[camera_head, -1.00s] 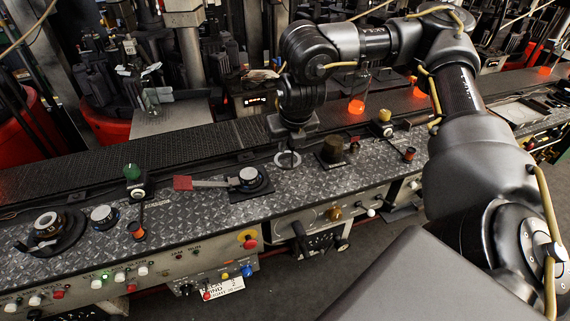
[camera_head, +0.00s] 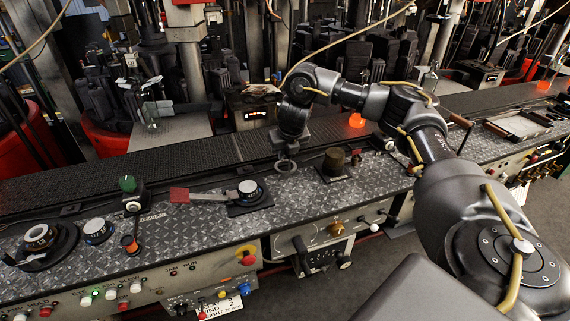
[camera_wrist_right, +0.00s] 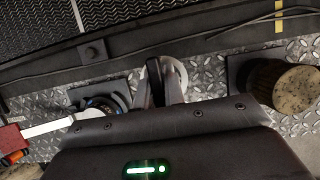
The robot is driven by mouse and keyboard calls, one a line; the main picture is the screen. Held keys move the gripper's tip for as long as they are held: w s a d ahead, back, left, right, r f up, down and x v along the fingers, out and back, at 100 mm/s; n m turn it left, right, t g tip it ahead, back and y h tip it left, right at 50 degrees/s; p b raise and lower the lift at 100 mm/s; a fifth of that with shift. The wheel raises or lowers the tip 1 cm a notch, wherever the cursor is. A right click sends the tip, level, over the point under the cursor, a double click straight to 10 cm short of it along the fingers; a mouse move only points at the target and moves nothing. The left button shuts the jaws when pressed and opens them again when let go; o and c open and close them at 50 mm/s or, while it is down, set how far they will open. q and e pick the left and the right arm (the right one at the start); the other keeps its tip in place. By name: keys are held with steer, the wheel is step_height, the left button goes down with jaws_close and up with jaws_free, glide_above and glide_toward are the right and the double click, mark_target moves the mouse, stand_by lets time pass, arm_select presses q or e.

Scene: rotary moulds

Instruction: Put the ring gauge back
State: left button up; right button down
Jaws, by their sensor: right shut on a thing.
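The ring gauge, a pale metal ring (camera_head: 286,166), hangs in my right gripper (camera_head: 284,153) over the diamond-plate console top (camera_head: 290,205). In the right wrist view the ring (camera_wrist_right: 179,76) shows partly behind the two dark fingers (camera_wrist_right: 163,86), which are shut on it. I cannot tell exactly how high it is above the plate. It is between a dial with a white-topped hub (camera_head: 249,190) on its left and a dark brown knob (camera_head: 335,160) on its right. My left gripper is not in view.
A red-tipped lever (camera_head: 180,195) reaches left from the dial. A green-topped knob (camera_head: 128,184) and a round black fixture with a pale ring (camera_head: 40,237) stand further left. A dark conveyor belt (camera_head: 150,165) runs behind. Bare plate lies in front of the gripper.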

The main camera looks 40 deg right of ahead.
mark_target(285, 161)
step_height(285, 161, down, 3)
steer(key=shift+w+d+f+b, duration=0.15)
steer(key=shift+b, duration=0.3)
steer(key=shift+w+f, duration=0.1)
steer(key=shift+f, duration=0.05)
steer(key=c, duration=1.5)
jaws_free()
steer(key=shift+f, duration=0.15)
